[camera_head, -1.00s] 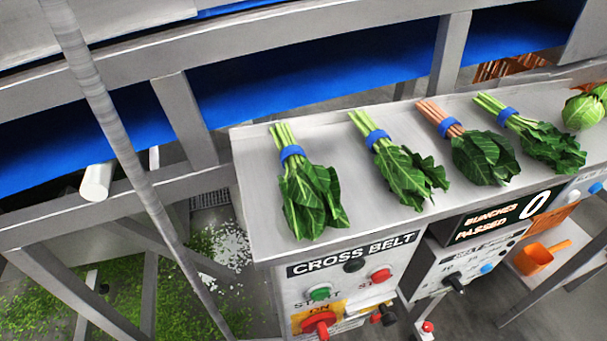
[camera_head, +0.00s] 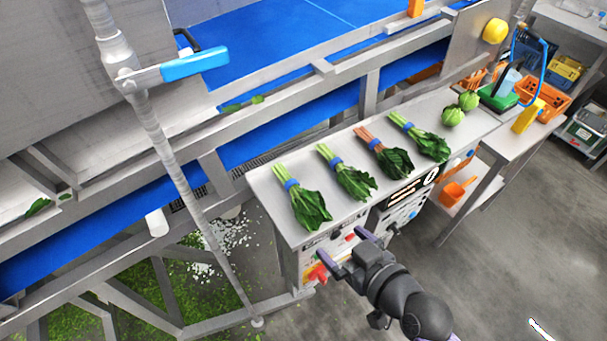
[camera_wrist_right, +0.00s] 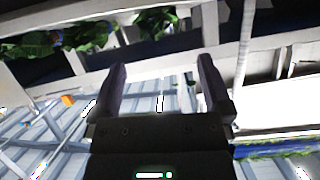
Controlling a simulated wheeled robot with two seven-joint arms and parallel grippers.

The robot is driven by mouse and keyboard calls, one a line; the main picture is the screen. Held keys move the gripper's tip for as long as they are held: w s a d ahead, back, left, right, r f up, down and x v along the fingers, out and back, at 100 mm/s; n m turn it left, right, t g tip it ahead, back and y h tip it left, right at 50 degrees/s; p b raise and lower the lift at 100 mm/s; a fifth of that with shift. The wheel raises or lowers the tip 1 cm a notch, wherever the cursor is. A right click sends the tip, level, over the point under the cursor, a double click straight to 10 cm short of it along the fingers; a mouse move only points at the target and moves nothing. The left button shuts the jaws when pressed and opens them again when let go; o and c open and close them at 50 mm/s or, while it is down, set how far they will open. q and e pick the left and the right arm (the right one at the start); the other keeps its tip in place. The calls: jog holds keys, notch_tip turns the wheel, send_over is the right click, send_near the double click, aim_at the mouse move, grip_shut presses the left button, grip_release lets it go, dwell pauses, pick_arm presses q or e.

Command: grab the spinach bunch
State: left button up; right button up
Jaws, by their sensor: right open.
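Several leafy green bunches with blue bands lie in a row on a steel counter (camera_head: 270,185). The leftmost bunch (camera_head: 308,205) and second bunch (camera_head: 352,182) have pale green stems. The third bunch (camera_head: 392,160) has pinkish stems, and the fourth bunch (camera_head: 428,143) has pale green stems. I cannot tell for sure which is the spinach. My right gripper (camera_head: 343,246) is open and empty in front of the counter, near the control panel, below the bunches. In the right wrist view its fingers (camera_wrist_right: 162,70) are apart, with leaves (camera_wrist_right: 85,36) at the upper left. My left gripper is not in view.
Two round green heads (camera_head: 460,108) sit at the counter's right end. A blue belt (camera_head: 110,235) with steel rails runs behind. A slanted pole (camera_head: 180,175) stands left of the counter. An orange scoop (camera_head: 458,190) lies on a lower shelf. Floor is open at right.

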aim_at(317, 216)
jog(key=b+x, duration=0.1)
jog(key=x, duration=0.8)
jog(key=shift+w, duration=0.35)
jog(key=shift+w+a, duration=0.1)
jog(key=shift+w, duration=0.15)
jog(key=shift+c, duration=0.9)
jog(key=c, duration=0.8)
jog(key=shift+r, duration=0.1)
